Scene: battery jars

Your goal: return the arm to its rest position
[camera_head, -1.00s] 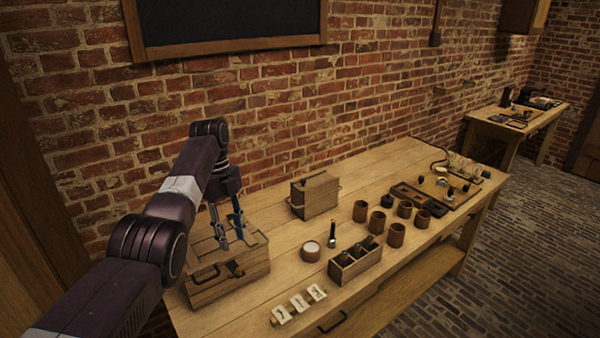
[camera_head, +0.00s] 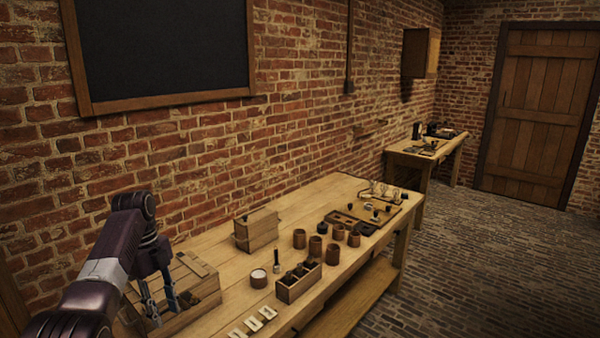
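My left arm comes in from the lower left. My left gripper (camera_head: 160,300) points down with its two bluish fingers apart and nothing visible between them. It shows in front of the wooden box (camera_head: 205,287) at the near left end of the table; whether it touches the box I cannot tell. My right gripper is not in view.
The long wooden table (camera_head: 215,240) holds a small wooden case (camera_head: 257,230), several brown jars (camera_head: 316,247), a white-topped jar (camera_head: 259,279), a divided rack (camera_head: 299,283) and white cards (camera_head: 253,321). A board with parts (camera_head: 365,222) lies at the far end. A brick wall stands behind.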

